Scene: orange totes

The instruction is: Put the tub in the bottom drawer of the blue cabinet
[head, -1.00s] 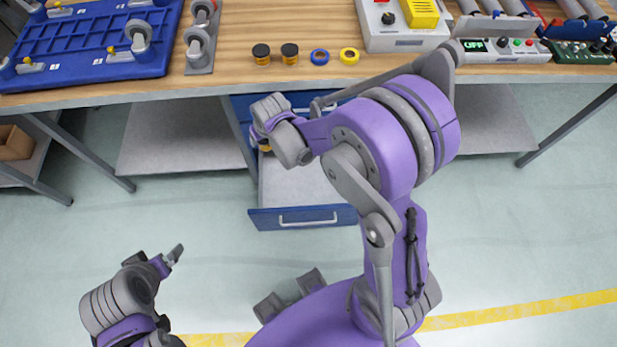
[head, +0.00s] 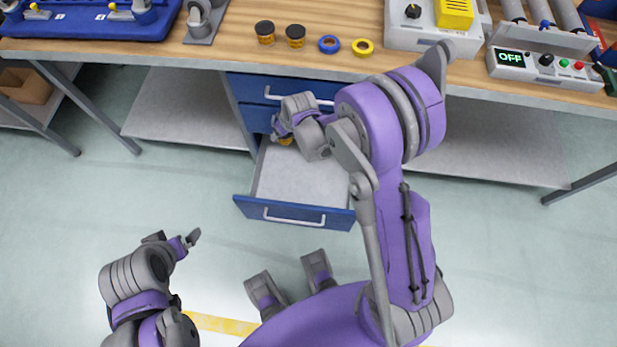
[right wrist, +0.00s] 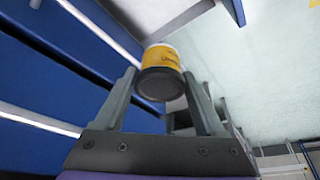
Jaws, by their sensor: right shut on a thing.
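The tub (head: 285,141), yellow with a dark lid, is mostly hidden by my right gripper in the head view. In the right wrist view the tub (right wrist: 161,66) sits between the two fingers, its dark end toward the camera. My right gripper (head: 281,131) is shut on it, over the back left part of the open bottom drawer (head: 295,214). The drawer's pale floor looks empty where it shows. The blue cabinet (head: 250,90) stands under the bench; its upper drawers look shut. My left gripper (head: 191,239) is low at the left, away from the cabinet; its jaw opening is unclear.
The wooden bench (head: 225,58) overhangs the cabinet. On it are two similar dark-lidded tubs (head: 280,34), a blue tape roll (head: 329,44), a yellow tape roll (head: 362,47) and a control box (head: 410,28). The floor in front of the drawer is clear.

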